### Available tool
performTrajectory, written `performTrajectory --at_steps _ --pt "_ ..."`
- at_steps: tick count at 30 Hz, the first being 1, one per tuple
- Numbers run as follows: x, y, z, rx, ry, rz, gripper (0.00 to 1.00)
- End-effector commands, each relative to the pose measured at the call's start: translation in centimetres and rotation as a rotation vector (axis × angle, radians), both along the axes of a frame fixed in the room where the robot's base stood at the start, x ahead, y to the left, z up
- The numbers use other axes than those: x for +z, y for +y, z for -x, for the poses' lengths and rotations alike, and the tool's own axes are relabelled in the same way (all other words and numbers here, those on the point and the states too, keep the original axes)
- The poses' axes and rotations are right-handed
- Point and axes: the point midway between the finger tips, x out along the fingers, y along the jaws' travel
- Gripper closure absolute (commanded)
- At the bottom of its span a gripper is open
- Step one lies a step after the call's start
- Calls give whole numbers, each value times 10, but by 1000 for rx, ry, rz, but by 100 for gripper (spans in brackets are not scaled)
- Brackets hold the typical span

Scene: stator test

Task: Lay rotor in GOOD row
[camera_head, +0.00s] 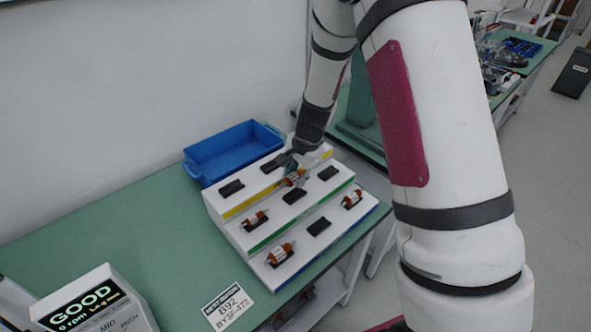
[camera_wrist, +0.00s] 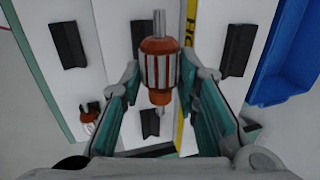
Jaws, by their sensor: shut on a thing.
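My gripper (camera_wrist: 160,95) is shut on an orange and silver rotor (camera_wrist: 158,62), with teal fingers on either side. The rotor also shows in the head view (camera_head: 294,178), in front of the yellow stripe and above the middle step. The white stepped rack (camera_head: 222,208) has three rows of black cradles, with yellow, green and blue stripes. In the middle row, a rotor (camera_head: 256,219) lies at left; the middle cradle (camera_head: 294,196) and right cradle (camera_head: 328,172) are empty. In the wrist view a black cradle (camera_wrist: 150,122) shows partly behind the held rotor. No GOOD label is readable on the rack.
Front-row rotors lie at left (camera_head: 280,254) and right (camera_head: 352,199), with an empty cradle (camera_head: 319,226) between. A blue bin (camera_head: 215,158) stands behind the rack. A tester (camera_head: 95,305) displays GOOD beside a label card (camera_head: 228,307). The green table (camera_head: 120,235) is clear at left.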

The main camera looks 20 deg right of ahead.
Motion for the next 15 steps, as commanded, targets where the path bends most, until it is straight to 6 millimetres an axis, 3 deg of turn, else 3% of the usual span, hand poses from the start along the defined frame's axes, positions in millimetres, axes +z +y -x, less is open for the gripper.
performTrajectory --at_steps 11,15 --pt "-25 0 -1 -1 0 0 100" --pt "-24 1 0 1 -1 0 100"
